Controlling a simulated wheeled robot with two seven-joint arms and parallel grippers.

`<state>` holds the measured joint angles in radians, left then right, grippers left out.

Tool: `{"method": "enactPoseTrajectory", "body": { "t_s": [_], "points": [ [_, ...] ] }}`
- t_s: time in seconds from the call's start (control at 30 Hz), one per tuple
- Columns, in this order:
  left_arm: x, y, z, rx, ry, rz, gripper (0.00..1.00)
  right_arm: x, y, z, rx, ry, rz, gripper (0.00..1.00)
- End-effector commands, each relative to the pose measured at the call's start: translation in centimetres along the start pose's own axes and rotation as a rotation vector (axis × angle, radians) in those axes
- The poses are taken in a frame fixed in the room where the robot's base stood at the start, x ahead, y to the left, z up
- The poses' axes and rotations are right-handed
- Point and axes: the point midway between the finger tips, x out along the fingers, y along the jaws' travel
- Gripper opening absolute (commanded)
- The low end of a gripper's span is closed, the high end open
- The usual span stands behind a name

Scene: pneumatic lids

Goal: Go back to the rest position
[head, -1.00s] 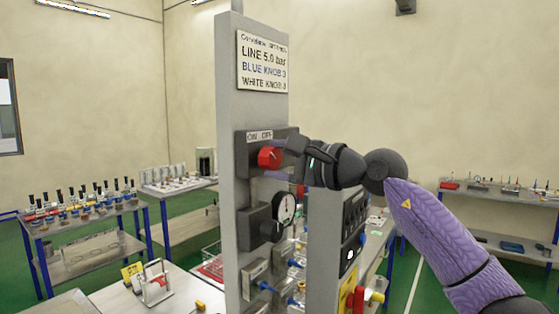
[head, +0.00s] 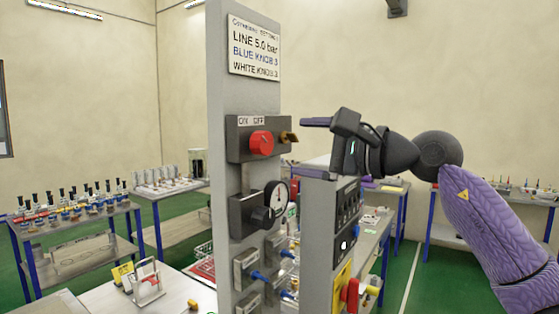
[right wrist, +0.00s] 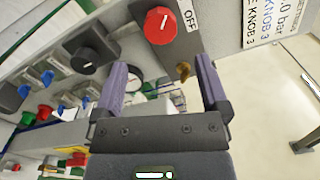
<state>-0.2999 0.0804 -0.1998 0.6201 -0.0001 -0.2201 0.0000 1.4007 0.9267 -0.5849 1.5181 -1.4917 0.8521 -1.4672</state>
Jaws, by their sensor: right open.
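My right gripper (head: 304,146) is to the right of the grey panel post (head: 224,75) in the head view. Its two purple fingers are spread, with nothing between them; they also show open in the right wrist view (right wrist: 161,75). The gripper is apart from the red ON/OFF knob (head: 261,143), which also shows in the right wrist view (right wrist: 161,25). A small brass-coloured piece (head: 289,137) sticks out beside the knob's box, facing the gripper. My left gripper is not in view.
Below the red knob are a black knob (head: 263,217) and a round gauge (head: 277,194). A second grey panel (head: 318,215) with a red handle (head: 352,294) stands under the right gripper. Open air lies to the right, above the back-right table (head: 522,192).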

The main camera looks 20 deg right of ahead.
Motion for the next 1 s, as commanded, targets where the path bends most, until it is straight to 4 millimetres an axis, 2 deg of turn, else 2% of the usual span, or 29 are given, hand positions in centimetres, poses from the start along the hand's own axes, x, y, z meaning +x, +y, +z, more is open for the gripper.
{"method": "enactPoseTrajectory", "body": {
  "t_s": [0.03, 0.2, 0.6, 0.67, 0.77, 0.87, 0.9, 0.97, 1.0],
  "points": [
    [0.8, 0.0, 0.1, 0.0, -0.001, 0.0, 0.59, -1.0, 0.4, -0.2, -0.003, 0.003, 0.0, 0.94],
    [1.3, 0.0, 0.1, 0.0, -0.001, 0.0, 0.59, -2.8, 0.1, 0.0, -0.002, 0.0, 0.0, 0.94],
    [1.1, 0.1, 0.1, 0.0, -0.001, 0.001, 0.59, -2.9, 0.0, 0.1, 0.0, -0.001, 0.001, 0.94],
    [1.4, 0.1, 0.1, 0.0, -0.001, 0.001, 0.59, -2.6, 0.6, -0.2, 0.034, -0.011, 0.003, 0.94],
    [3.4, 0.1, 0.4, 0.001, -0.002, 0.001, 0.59, -0.1, 5.5, -2.6, 0.317, -0.074, 0.005, 0.94],
    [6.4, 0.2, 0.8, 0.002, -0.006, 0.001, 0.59, 3.1, 14.5, -7.2, 0.867, -0.137, -0.021, 0.94],
    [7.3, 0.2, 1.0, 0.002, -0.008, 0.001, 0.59, 4.1, 18.2, -9.3, 1.095, -0.143, -0.044, 0.94],
    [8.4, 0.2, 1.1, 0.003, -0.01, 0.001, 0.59, 4.8, 23.2, -12.0, 1.386, -0.134, -0.088, 0.94],
    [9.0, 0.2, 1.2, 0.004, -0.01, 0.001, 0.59, 5.1, 26.4, -13.5, 1.554, -0.118, -0.12, 0.94]
  ]
}}
